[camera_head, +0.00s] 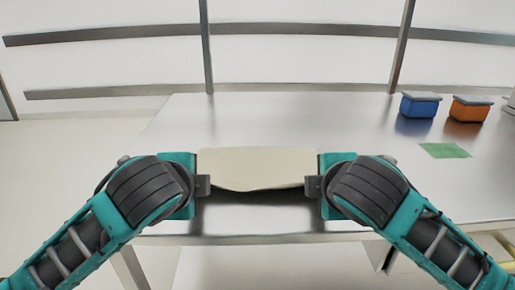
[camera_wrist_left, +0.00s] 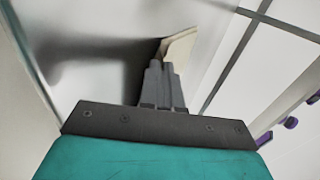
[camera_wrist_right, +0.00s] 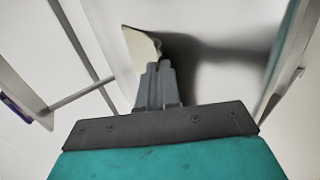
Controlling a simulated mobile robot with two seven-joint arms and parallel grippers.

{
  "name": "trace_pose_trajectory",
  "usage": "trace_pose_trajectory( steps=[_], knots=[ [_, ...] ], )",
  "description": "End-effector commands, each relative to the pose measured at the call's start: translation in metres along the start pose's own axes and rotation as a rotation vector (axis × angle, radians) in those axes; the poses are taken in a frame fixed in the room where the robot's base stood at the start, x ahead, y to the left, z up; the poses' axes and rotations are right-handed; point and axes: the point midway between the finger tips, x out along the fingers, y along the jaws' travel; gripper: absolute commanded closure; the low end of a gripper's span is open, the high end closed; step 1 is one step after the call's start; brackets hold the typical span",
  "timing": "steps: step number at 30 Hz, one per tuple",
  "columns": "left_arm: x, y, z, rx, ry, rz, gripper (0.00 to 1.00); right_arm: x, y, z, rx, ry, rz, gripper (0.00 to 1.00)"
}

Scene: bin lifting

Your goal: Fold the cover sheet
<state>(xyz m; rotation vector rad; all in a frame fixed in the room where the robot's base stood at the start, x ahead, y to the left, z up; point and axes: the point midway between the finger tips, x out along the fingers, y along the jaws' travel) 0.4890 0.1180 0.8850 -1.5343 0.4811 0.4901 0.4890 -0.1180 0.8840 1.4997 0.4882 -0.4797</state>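The cover sheet (camera_head: 257,169) is a cream sheet stretched between my two grippers above the table's front part in the head view. Its near edge sags to a shallow point in the middle. My left gripper (camera_head: 203,186) is at its left end, and my right gripper (camera_head: 312,186) is at its right end. In the left wrist view the fingers (camera_wrist_left: 161,72) are together with a corner of the sheet (camera_wrist_left: 180,45) at their tips. In the right wrist view the fingers (camera_wrist_right: 157,70) are likewise closed at the sheet's corner (camera_wrist_right: 138,48).
The shiny metal table (camera_head: 290,122) has free room behind the sheet. A blue bin (camera_head: 419,107) and an orange bin (camera_head: 469,111), both with grey tops, stand at the back right. A flat green patch (camera_head: 445,150) lies in front of them.

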Motion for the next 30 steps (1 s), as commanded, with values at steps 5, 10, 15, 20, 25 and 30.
trace_pose_trajectory(
  steps=[5, 10, 15, 20, 25, 30],
  knots=[
    [0.000, 0.000, 0.000, 0.000, 0.000, 0.001, 0.86, 0.000, 0.000, 0.000, 0.000, 0.000, -0.001, 0.86],
    [0.000, 0.000, 0.000, 0.000, 0.000, 0.002, 0.70, 0.000, 0.000, 0.000, 0.000, 0.000, -0.001, 0.70],
    [0.000, 0.000, 0.000, 0.000, 0.000, 0.002, 0.53, 0.000, 0.000, 0.000, 0.000, 0.000, -0.001, 0.53],
    [-0.008, -0.006, -0.001, -0.001, 0.001, 0.000, 0.53, -0.008, 0.007, 0.000, 0.001, 0.002, 0.003, 0.53],
    [-0.032, -0.021, -0.001, -0.001, 0.004, -0.003, 0.53, -0.032, 0.021, 0.000, 0.000, 0.003, 0.005, 0.53],
    [-0.058, -0.028, -0.001, 0.001, 0.003, -0.003, 0.53, -0.058, 0.028, 0.000, 0.001, 0.004, 0.004, 0.53]
  ],
)
